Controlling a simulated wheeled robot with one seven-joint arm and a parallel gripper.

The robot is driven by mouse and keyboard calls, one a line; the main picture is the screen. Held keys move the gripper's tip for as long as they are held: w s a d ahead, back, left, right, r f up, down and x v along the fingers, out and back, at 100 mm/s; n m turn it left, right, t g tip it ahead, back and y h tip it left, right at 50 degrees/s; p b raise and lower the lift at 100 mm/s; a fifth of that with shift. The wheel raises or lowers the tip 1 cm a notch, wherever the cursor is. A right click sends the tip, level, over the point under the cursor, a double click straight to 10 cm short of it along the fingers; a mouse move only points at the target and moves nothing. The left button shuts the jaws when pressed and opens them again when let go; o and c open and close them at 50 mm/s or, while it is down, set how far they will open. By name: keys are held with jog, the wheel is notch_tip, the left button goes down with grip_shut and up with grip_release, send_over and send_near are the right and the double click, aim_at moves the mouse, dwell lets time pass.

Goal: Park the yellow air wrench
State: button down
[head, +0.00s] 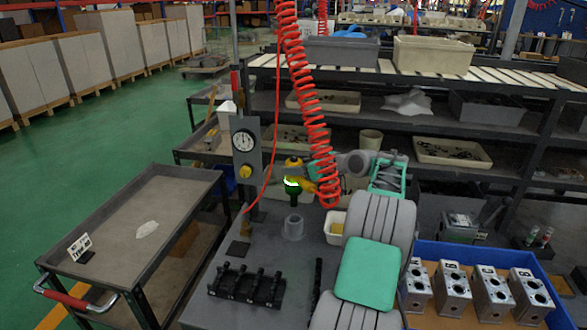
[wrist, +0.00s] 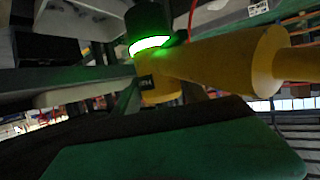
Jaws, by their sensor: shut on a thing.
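The yellow air wrench (head: 296,164) is held in the air above the bench, its dark nose pointing down and a green ring glowing around it. My gripper (head: 319,168) is shut on the wrench from the right. A grey round holder (head: 293,229) stands on the bench below the nose, with a clear gap between them. In the wrist view the yellow body (wrist: 225,62) and green ring fill the upper middle. The part of the wrench between the fingers is partly hidden.
A red coiled hose (head: 310,95) hangs down by the wrench. A gauge panel (head: 245,150) stands just left. A black rack (head: 246,285) sits at the bench front. A blue tray (head: 440,250) holds several metal valve blocks at right. A grey cart (head: 150,215) stands left.

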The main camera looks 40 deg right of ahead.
jog(key=b, duration=0.4)
send_over(296, 198)
jog(key=shift+w+f, duration=0.1)
jog(key=shift+f, duration=2.05)
jog(key=shift+f+b, duration=2.65)
jog(key=shift+f, duration=0.9)
jog(key=c, duration=0.9)
grip_release()
jog(key=o, duration=0.4)
jog(key=shift+f, duration=0.4)
jog(key=v, duration=0.8)
jog(key=shift+r+b, duration=0.25)
jog(key=shift+b, duration=0.05)
